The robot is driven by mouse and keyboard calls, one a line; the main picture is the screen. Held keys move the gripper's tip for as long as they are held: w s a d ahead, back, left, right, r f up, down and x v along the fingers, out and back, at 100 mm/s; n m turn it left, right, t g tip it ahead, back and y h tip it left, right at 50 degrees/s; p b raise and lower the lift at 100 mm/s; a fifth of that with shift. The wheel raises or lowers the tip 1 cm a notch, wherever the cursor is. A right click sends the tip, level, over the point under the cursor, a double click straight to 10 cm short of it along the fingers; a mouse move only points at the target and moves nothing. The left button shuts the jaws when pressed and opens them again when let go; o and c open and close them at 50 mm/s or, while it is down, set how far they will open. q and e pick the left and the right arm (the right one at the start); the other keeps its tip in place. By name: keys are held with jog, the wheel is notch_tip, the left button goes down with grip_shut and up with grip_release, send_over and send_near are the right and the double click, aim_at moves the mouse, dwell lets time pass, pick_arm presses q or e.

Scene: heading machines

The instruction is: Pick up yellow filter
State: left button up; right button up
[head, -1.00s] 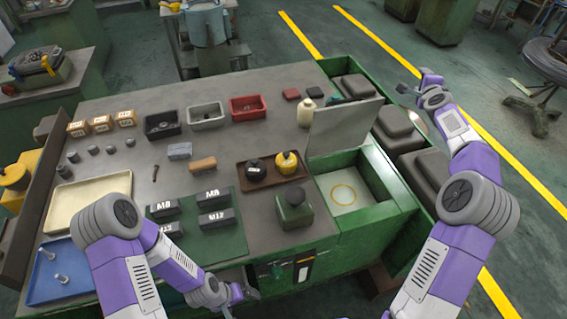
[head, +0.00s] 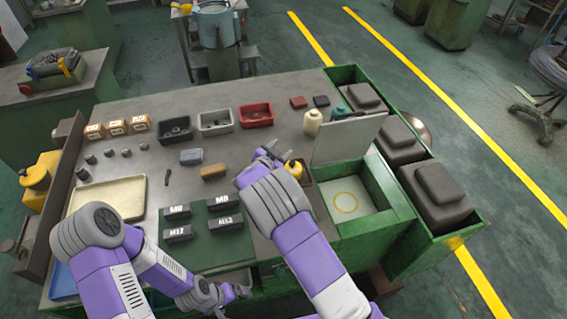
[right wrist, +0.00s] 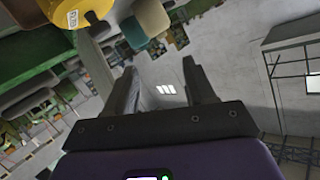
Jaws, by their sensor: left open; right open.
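The yellow filter (head: 296,169) stands on the brown tray (head: 306,178) near the compartment, partly hidden by my right gripper and arm. My right gripper (head: 270,150) is open and empty, just left of and behind the filter in the head view. In the right wrist view the yellow filter (right wrist: 75,10) shows at the top left edge, outside the open fingers (right wrist: 165,85). The black filter seen earlier beside it is hidden by my right arm. My left gripper (head: 238,292) is open and low at the table's front edge, away from the filter.
A raised lid (head: 345,140) stands behind the open green compartment (head: 348,198), right of the filter. A cream bottle (head: 312,123) is close behind. Bins (head: 215,122) line the back. M-labelled dark blocks (head: 178,234) sit on a green mat, front left.

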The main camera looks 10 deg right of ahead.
aim_at(292, 163)
jog(key=s+f+n, duration=0.1)
jog(key=s+d+f+n+g+p, duration=0.1)
jog(key=f, duration=0.1)
jog(key=s+d+f+n, duration=0.1)
jog(key=f, duration=0.1)
jog(key=shift+s+d, duration=0.15)
jog(key=shift+s, duration=0.15)
jog(key=x, duration=0.4)
jog(key=f+p+x, duration=0.1)
jog(key=x, duration=0.1)
jog(key=shift+w, duration=0.15)
pick_arm(q)
notch_tip(292, 163, up, 3)
jog(key=shift+s+a, duration=0.1)
jog(key=shift+a, duration=0.05)
pick_arm(e)
jog(key=shift+g, duration=0.3)
grip_shut()
